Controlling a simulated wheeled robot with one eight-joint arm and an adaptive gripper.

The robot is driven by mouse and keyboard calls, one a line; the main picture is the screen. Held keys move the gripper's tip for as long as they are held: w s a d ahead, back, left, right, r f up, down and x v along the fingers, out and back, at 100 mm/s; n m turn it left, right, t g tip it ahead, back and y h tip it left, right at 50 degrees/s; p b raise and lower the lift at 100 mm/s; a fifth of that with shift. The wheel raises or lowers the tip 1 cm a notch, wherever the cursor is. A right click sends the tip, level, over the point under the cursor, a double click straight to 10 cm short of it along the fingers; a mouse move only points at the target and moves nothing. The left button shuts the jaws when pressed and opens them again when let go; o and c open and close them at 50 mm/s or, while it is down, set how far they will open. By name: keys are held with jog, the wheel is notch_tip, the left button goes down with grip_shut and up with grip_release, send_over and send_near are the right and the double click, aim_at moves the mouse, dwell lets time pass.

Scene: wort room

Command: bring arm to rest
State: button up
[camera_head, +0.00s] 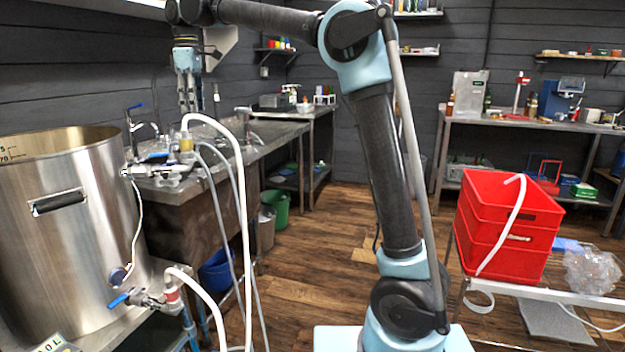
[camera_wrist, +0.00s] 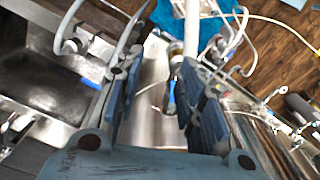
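My arm rises in the middle of the head view and bends over to the left, and my gripper (camera_head: 188,106) hangs from it, pointing down. It is above the hose and valve fittings (camera_head: 172,165) beside the steel kettle (camera_head: 75,225). In the wrist view my gripper (camera_wrist: 158,78) has its two blue-grey padded fingers apart. I see nothing held between them. The steel surface, a white hose (camera_wrist: 191,32) and a blue-handled part (camera_wrist: 171,98) show beyond the fingers.
A steel sink counter (camera_head: 265,135) runs behind the fittings. White hoses (camera_head: 243,215) loop down below the gripper. Red crates (camera_head: 505,235) stand on a bench at the right. A steel table (camera_head: 530,122) with equipment stands at the back. The wooden floor (camera_head: 315,245) between is mostly clear.

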jog(key=w+d+f+m, duration=0.1)
jog(key=d+f+m, duration=0.2)
jog(key=d, duration=1.1)
jog(key=w+d+f+m, duration=0.1)
jog(key=d+f+m, duration=0.3)
jog(key=d, duration=1)
jog(key=s+d+f+m, duration=0.1)
jog(key=s+d+f, duration=0.2)
jog(key=d, duration=0.2)
jog(key=s+d+f+m+t, duration=0.1)
jog(key=s+d+f+m, duration=0.1)
jog(key=d+f, duration=0.3)
jog(key=s+d+f+m, duration=0.1)
jog(key=s+d+f, duration=0.15)
jog(key=d, duration=0.35)
jog(key=s+d+f+m, duration=0.2)
jog(key=s+d+f, duration=0.2)
jog(key=f, duration=0.3)
jog(key=s+d+f+m, duration=0.2)
jog(key=s+d+f, duration=0.2)
jog(key=s+f, duration=0.2)
jog(key=s+d+f+m+t, duration=0.1)
jog(key=s+d+f+m, duration=0.2)
jog(key=f, duration=0.6)
jog(key=s+d, duration=0.1)
jog(key=s, duration=0.1)
jog(key=shift+s+d, duration=0.25)
jog(key=shift+s, duration=0.05)
jog(key=shift+a, duration=0.1)
